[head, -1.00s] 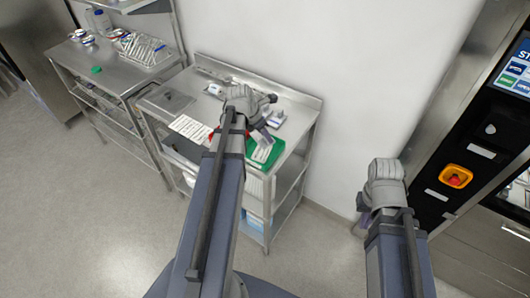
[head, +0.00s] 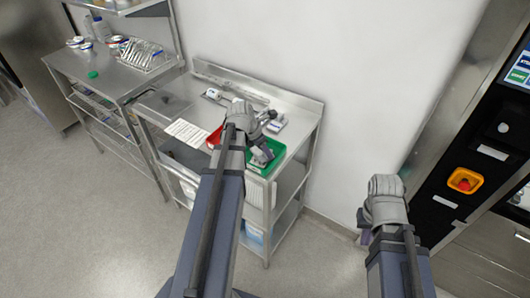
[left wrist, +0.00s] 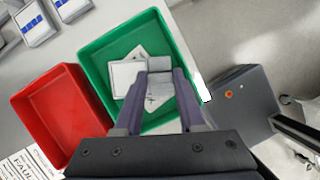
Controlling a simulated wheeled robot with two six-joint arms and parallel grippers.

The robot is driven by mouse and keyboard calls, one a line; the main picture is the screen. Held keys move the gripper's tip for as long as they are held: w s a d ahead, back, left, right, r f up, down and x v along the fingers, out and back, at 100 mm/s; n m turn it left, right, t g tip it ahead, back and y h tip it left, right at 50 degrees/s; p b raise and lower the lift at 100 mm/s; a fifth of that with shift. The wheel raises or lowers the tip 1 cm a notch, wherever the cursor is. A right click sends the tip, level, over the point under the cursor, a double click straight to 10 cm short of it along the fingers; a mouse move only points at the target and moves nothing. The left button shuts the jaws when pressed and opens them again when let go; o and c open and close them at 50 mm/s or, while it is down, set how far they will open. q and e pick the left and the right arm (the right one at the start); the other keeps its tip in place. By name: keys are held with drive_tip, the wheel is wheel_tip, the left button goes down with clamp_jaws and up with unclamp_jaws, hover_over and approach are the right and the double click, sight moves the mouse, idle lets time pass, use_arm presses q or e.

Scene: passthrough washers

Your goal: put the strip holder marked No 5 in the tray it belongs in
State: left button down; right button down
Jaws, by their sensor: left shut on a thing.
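My left gripper (left wrist: 160,84) is shut on a small pale grey-and-white strip holder (left wrist: 159,90), held over the green tray (left wrist: 97,60). Its number cannot be read. White cards or holders (left wrist: 124,76) lie in the green tray, partly hidden behind the held piece. I cannot tell whether the held piece touches them. A red tray (left wrist: 60,113) stands beside the green one, on its left. In the head view my left gripper (head: 262,158) covers part of the green tray (head: 279,148), and the red tray (head: 213,139) shows to its left. My right gripper (head: 362,220) is far right, its jaws unclear.
Both trays are on a steel table (head: 300,108). A printed sheet (head: 187,132) lies left of the red tray. Blue-and-white boxes (left wrist: 36,25) lie behind the trays. A second steel bench (head: 68,62) with a rack stands left. A dark machine panel (head: 490,150) is at right.

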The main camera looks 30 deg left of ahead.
use_arm(q)
drive_tip(key=shift+f+b, duration=0.3)
drive_tip(key=c, duration=0.8)
unclamp_jaws()
drive_tip(key=shift+o, duration=0.2)
drive_tip(key=shift+r, duration=0.2)
drive_tip(key=shift+s+r+p, duration=0.1)
drive_tip(key=shift+r+p, duration=0.35)
drive_tip(key=shift+p, duration=0.2)
drive_tip(key=p+v, duration=1)
drive_tip(key=v, duration=0.1)
drive_tip(key=shift+r, duration=0.2)
drive_tip(key=shift+s+a, duration=0.1)
drive_tip(key=shift+s, duration=0.05)
